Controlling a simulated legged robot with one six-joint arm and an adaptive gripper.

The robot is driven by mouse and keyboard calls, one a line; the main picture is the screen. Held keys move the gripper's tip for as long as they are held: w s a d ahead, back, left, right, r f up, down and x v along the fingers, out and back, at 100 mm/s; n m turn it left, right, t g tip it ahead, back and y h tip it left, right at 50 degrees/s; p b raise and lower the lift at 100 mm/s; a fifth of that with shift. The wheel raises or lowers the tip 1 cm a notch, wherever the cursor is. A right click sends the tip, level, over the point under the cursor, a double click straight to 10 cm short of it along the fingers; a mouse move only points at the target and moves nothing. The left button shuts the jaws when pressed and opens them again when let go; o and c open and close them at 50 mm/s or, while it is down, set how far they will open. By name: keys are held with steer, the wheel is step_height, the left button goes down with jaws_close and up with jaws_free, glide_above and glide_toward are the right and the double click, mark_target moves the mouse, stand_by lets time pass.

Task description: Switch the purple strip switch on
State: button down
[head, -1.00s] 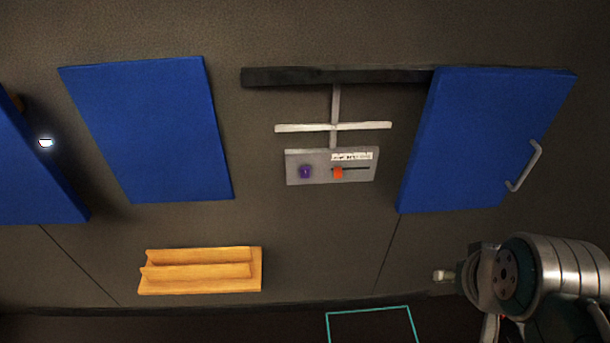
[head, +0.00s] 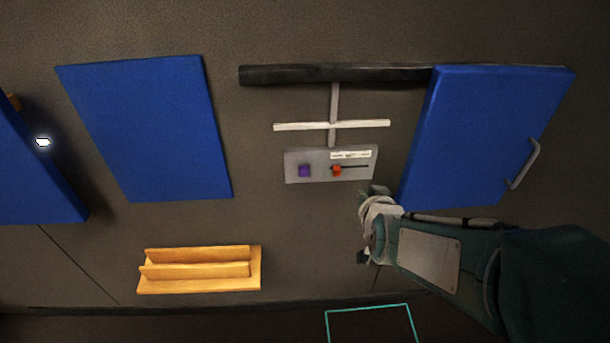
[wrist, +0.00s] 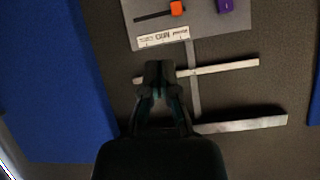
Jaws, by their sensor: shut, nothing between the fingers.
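The purple strip switch (head: 305,170) is a small purple block at the left of a grey panel (head: 320,178) on the wall. It also shows in the wrist view (wrist: 226,6), cut by the top edge. In the wrist view my gripper (wrist: 160,70) is shut and empty, its tips over the left end of the pale crossbar, apart from the switch. In the head view my wrist is just right of and below the panel, and the fingertips are hard to make out.
An orange slider (head: 337,170) sits in a slot beside the purple switch. A blue door with a handle (head: 488,140) is to the right, and a flat blue panel (head: 150,130) to the left. A dark rail (head: 330,75) runs above; a yellow-orange shelf (head: 200,285) is lower left.

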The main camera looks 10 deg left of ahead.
mark_target(304, 170)
steer(key=s+a+f+n+t+y, duration=0.2)
steer(key=s+a+f+t, duration=0.1)
steer(key=a+f+t, duration=0.4)
steer(key=a+f, duration=0.3)
steer(key=shift+a, duration=0.4)
steer(key=shift+w, duration=0.1)
steer(key=x, duration=1.4)
steer(key=shift+r, duration=0.3)
